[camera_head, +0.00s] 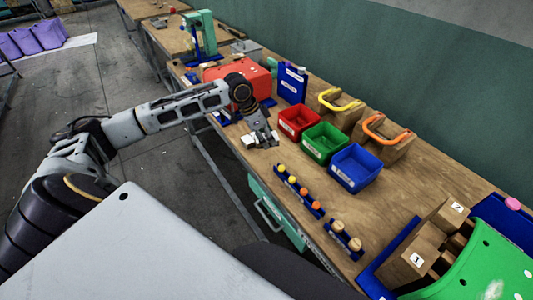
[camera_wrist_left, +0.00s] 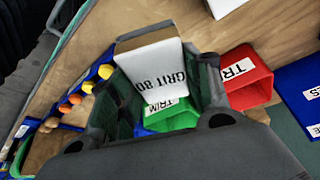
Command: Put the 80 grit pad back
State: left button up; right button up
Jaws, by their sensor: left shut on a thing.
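The 80 grit pad (camera_wrist_left: 158,76) is a block with a white face lettered "GRIT 80" and a tan edge, seen in the left wrist view. My left gripper (camera_wrist_left: 155,95) is shut on it, with one dark finger on each side. In the head view my left gripper (camera_head: 262,138) hangs above the workbench near its front edge, left of the red bin; the pad is small and hard to make out there. My right gripper is not in view.
Red (camera_head: 298,121), green (camera_head: 324,142) and blue (camera_head: 355,168) open bins stand on the workbench. A row of coloured knobs (camera_head: 299,190) lines the front edge. A red case (camera_head: 237,74) and a blue labelled holder (camera_head: 291,85) stand behind the gripper.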

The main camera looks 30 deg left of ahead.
aim_at(270, 157)
pick_arm(q)
notch_tip(270, 157, down, 3)
jog(key=shift+r, duration=0.1)
jog(key=shift+f, duration=0.2)
notch_tip(270, 157, down, 4)
jog(key=shift+f, duration=0.45)
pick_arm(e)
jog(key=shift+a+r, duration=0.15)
pick_arm(q)
jog(key=o, duration=1)
jog(key=shift+f, duration=0.1)
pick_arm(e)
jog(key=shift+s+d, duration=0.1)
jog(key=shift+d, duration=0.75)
